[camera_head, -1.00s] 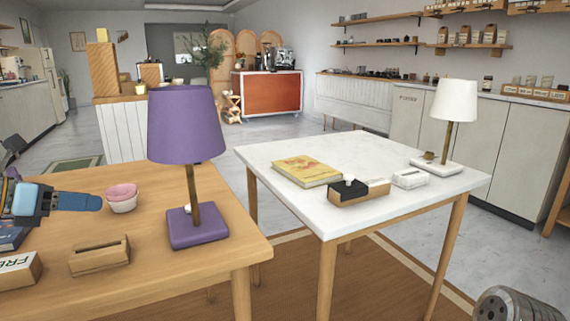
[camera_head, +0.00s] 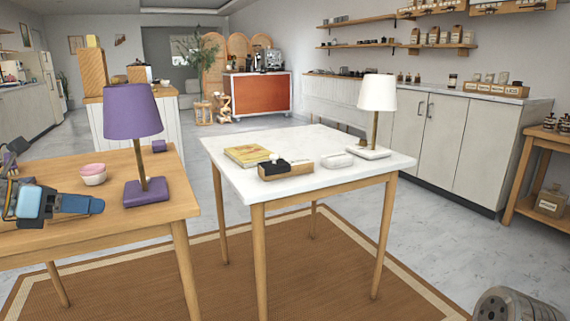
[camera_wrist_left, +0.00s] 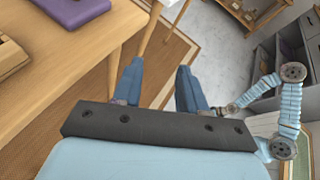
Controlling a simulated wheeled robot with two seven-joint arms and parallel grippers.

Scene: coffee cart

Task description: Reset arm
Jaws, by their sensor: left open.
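My left gripper (camera_head: 84,204) is at the left of the head view, in front of the wooden table's left part. In the left wrist view its two blue fingers (camera_wrist_left: 160,85) stand apart with nothing between them. They are over the floor beside the wooden table's edge. My right gripper is not clearly seen; a jointed light blue arm (camera_wrist_left: 289,110) at the right of the wrist view has its end partly hidden.
The wooden table (camera_head: 110,222) holds a purple lamp (camera_head: 134,112) and a pink-and-white bowl (camera_head: 93,174). The white table (camera_head: 300,185) holds a yellow book (camera_head: 247,155), a small box (camera_head: 287,170) and a white lamp (camera_head: 377,93).

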